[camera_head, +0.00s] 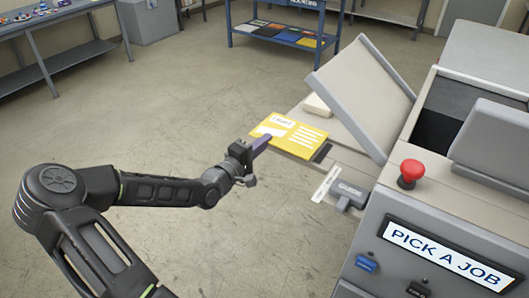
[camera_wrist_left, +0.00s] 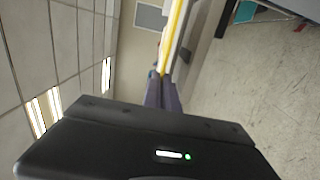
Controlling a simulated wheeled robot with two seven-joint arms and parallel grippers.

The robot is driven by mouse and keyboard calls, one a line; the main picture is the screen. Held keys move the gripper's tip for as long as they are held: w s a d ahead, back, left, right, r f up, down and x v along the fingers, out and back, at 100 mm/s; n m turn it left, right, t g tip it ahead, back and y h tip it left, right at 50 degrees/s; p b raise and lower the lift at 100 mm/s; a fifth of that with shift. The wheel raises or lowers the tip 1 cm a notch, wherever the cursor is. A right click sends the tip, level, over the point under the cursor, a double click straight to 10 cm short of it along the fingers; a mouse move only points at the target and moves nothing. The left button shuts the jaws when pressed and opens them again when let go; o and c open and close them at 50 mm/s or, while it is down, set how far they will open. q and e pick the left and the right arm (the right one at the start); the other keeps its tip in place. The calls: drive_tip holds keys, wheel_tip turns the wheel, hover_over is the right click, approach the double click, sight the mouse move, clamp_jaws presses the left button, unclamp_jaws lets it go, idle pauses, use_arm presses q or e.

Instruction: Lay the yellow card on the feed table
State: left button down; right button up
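The yellow card (camera_head: 298,137), with white printed panels, lies roughly flat in the head view, its right part over the beige feed table (camera_head: 352,158) and its left part past the table's edge. I cannot tell whether it touches the table. My left gripper (camera_head: 262,142) is shut on the card's left edge with its purple fingers. In the left wrist view, the card shows edge-on as a yellow strip (camera_wrist_left: 175,35) running out from between the fingers (camera_wrist_left: 161,93). My right gripper is not in view.
A grey raised cover (camera_head: 362,95) stands beside the feed table. A grey guide block (camera_head: 349,195) and a pale block (camera_head: 317,105) sit on the table. A red button (camera_head: 411,171) tops the machine. A blue rack (camera_head: 283,33) stands behind; the floor at left is clear.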

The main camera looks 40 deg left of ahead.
use_arm(q)
drive_tip(key=shift+f, duration=1.95)
drive_tip(key=c, duration=1.7)
unclamp_jaws()
drive_tip(key=shift+f, duration=0.1)
drive_tip(key=s, duration=1.2)
drive_tip(key=shift+a, duration=0.1)
